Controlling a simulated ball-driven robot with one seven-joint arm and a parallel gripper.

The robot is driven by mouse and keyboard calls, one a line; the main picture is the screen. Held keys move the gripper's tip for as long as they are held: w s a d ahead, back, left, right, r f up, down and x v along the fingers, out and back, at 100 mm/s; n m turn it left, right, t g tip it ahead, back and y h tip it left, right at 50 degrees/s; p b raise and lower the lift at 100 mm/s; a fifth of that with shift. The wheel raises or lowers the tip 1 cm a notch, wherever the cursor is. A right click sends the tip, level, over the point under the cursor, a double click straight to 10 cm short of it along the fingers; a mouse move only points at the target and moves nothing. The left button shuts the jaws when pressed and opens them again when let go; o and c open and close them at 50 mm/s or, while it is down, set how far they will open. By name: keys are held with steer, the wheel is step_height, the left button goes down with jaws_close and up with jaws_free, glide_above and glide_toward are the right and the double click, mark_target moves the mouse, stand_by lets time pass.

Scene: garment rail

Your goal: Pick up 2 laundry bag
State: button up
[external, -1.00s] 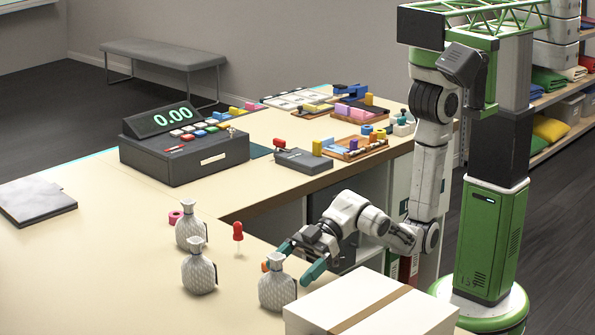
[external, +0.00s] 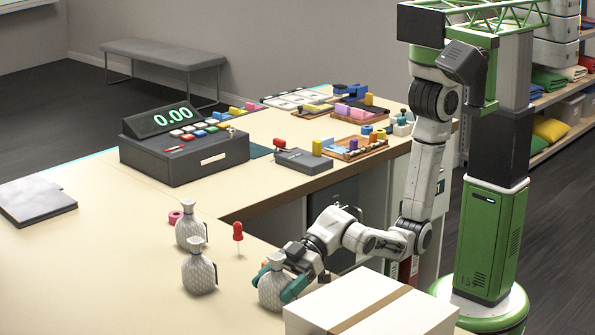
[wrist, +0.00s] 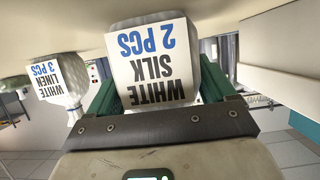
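Three grey, patterned laundry bags with tied necks stand upright on the counter in the external view. The front one (external: 275,290) is between the teal fingers of my gripper (external: 276,288). In the wrist view this bag (wrist: 150,22) carries a label (wrist: 153,62) reading "WHITE SILK 2 PCS", with a green finger on each side. My gripper (wrist: 160,78) looks open around it; contact is not clear. A second bag (external: 198,274) stands to its left; a third bag (external: 189,232) stands behind that one. The wrist view shows a bag (wrist: 62,72) labelled "WHITE LINEN 3 PCS" at left.
A cardboard box (external: 350,300) stands close to the right of the front bag. A red pin-like item (external: 238,232) and a pink ring (external: 175,216) are behind the bags. A cash register (external: 185,155) is farther back. The counter's left front is clear.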

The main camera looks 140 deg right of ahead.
steer(key=c, duration=0.6)
steer(key=shift+c, duration=0.3)
steer(key=shift+r, duration=0.15)
